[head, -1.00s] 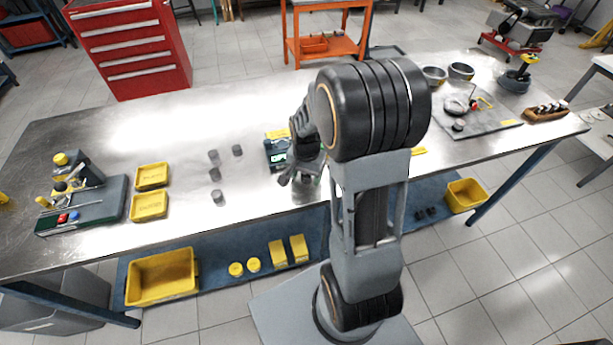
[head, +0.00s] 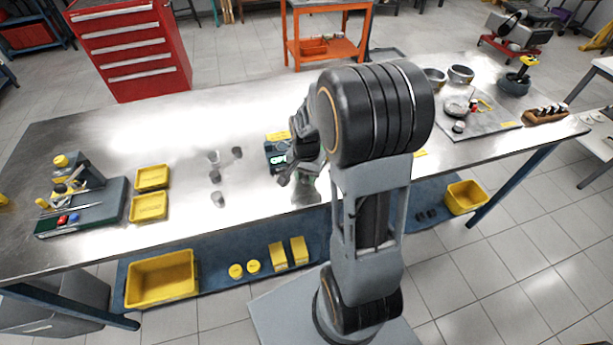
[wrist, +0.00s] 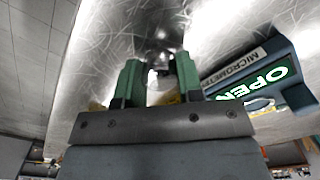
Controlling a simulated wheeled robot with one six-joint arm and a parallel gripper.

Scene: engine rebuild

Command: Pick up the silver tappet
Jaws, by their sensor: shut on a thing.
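Several small silver-grey tappets stand on the steel bench left of my arm in the head view, one of them (head: 214,157) at the back, one (head: 237,153) to its right and one (head: 218,198) nearest the front edge. My gripper (head: 284,181) is low over the bench, right of this group. In the wrist view the green fingers of my gripper (wrist: 158,75) are shut on a small shiny silver piece (wrist: 153,80), which looks like a tappet. It is mostly hidden and blends with the bright bench. Its height above the bench is unclear.
A micrometer box (wrist: 250,75) with a green OPEN display lies close to my gripper; it also shows in the head view (head: 275,158). Two yellow trays (head: 152,178) and a dark green fixture (head: 110,200) stand at the left. A grey mat (head: 485,128) with parts lies at the right.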

